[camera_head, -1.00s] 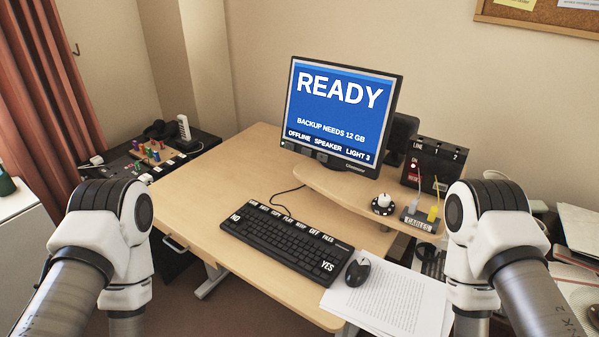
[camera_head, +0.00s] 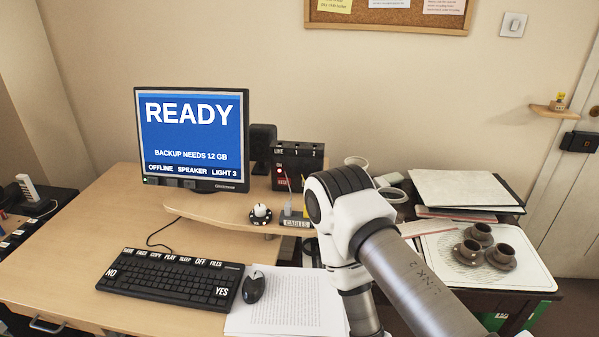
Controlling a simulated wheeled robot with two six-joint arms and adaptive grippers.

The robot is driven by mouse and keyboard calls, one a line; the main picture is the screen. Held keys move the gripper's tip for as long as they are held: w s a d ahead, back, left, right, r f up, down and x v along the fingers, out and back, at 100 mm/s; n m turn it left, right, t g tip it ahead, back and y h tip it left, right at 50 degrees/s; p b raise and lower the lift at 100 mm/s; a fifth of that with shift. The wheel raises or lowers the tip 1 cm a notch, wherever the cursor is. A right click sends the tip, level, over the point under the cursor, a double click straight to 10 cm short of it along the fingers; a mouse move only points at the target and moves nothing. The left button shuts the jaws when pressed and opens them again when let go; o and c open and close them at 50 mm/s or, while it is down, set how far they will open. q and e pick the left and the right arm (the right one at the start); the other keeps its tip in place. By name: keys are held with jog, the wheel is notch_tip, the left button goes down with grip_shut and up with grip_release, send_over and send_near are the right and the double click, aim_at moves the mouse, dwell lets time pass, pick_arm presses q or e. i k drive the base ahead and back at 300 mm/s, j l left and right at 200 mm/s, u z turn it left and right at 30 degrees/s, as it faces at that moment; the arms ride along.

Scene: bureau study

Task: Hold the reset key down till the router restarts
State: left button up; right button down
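The router (camera_head: 298,158) is a black upright box on the raised shelf at the back right of the desk. Its top edge is marked LINE, 1 and 2. A small red light (camera_head: 280,171) shows on its left front, with a red RESET label (camera_head: 283,183) below it. The reset key itself is too small to make out clearly. Neither gripper is in view; only links of my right arm show, running down past the bottom edge.
A monitor (camera_head: 192,130) reads READY, BACKUP NEEDS 12 GB and OFFLINE. A small CABLES block (camera_head: 296,221) and a round black-and-white knob (camera_head: 260,214) sit in front of the router. A keyboard (camera_head: 170,284), mouse (camera_head: 254,287) and papers (camera_head: 285,302) lie nearer. A tray (camera_head: 520,282) holds brown cups.

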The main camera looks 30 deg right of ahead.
aim_at(282, 181)
jog(key=l+u, duration=0.3)
jog(key=l, duration=0.8)
jog(key=l+u, duration=0.3)
jog(key=l, duration=0.8)
